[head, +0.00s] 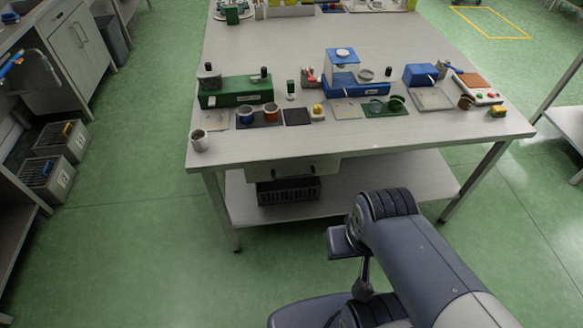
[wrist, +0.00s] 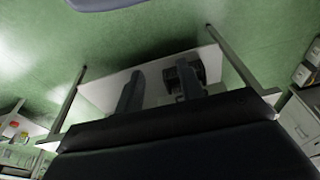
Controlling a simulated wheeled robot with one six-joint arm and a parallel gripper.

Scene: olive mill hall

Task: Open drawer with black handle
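A pale drawer (head: 262,172) sits under the front edge of the long workbench, left of the bench's middle. Its front looks flush under the tabletop. Small dark marks on it may be the black handle, but they are too small to tell clearly. My gripper (wrist: 160,75) shows in the wrist view as two dark fingers set well apart with nothing between them. It points toward the bench's lower shelf and the floor. In the head view my arm is in front of the bench, to the right of the drawer, and the fingertips cannot be made out.
A dark crate (head: 288,191) stands on the bench's lower shelf (head: 350,190) below the drawer. The workbench top (head: 260,150) holds a green device (head: 235,91), a blue device (head: 343,75), a metal cup (head: 199,140) and several mugs. Green floor is clear to the front left.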

